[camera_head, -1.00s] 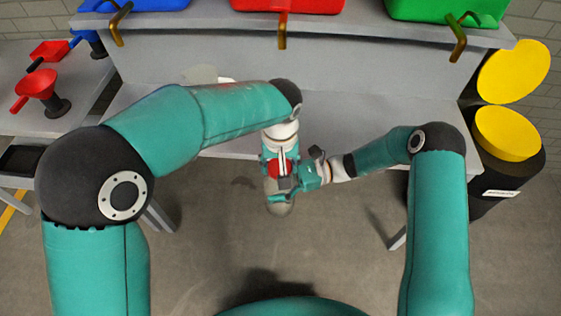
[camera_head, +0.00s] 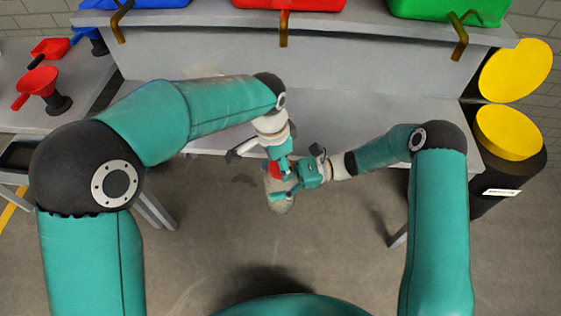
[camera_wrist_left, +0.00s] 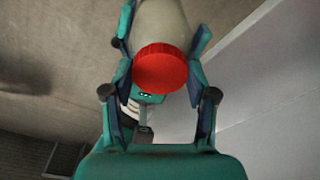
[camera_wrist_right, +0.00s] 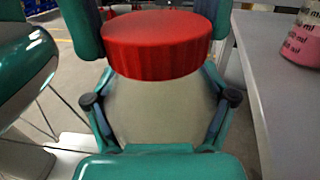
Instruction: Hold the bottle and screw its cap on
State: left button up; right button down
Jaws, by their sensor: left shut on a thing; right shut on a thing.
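The bottle (camera_head: 281,205) is pale grey-beige and hangs in the air in front of the bench. My right gripper (camera_head: 285,191) is shut on its body; in the right wrist view the body (camera_wrist_right: 160,108) fills the space between the fingers. The red ribbed cap (camera_wrist_right: 157,45) covers the top of the bottle, and it also shows in the left wrist view (camera_wrist_left: 165,70). My left gripper (camera_head: 275,162) is shut on the cap, one finger on each side. The neck is hidden, so I cannot tell how tightly the cap sits.
A grey bench (camera_head: 345,125) stands behind my grippers. Blue, red (camera_head: 290,4) and green (camera_head: 450,10) bins are on its shelf. A yellow-lidded black drum (camera_head: 508,135) stands right. Floor below the bottle is clear.

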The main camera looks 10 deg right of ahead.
pick_arm(q)
jog(key=m, duration=0.4)
jog(key=shift+w, duration=0.1)
jog(key=m+g, duration=0.1)
jog(key=m, duration=0.9)
jog(key=shift+w+d+g+y, duration=0.1)
jog(key=shift+w+g+y, duration=0.05)
jog(key=shift+g+y, duration=0.15)
jog(key=m, duration=0.7)
jog(key=shift+d+y, duration=0.1)
jog(key=shift+y, duration=0.3)
jog(key=m, duration=0.7)
jog(key=shift+y, duration=0.4)
jog(key=o, duration=0.7)
jog(key=shift+d, duration=0.1)
